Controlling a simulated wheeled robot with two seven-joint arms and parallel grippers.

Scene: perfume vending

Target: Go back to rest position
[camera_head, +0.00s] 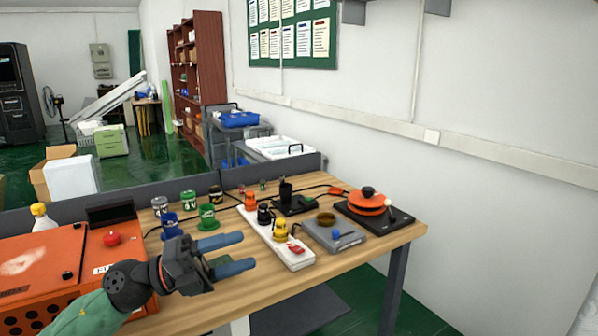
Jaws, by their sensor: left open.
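My left gripper (236,257) comes in from the lower left over the wooden table (270,290). Its two blue fingers are apart, with nothing between them. It is above the front left part of the table, to the left of the white power strip. My right gripper is not in this view.
An orange machine (40,268) is at the left. Several small cups, including a green one (207,216), stand behind my gripper.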

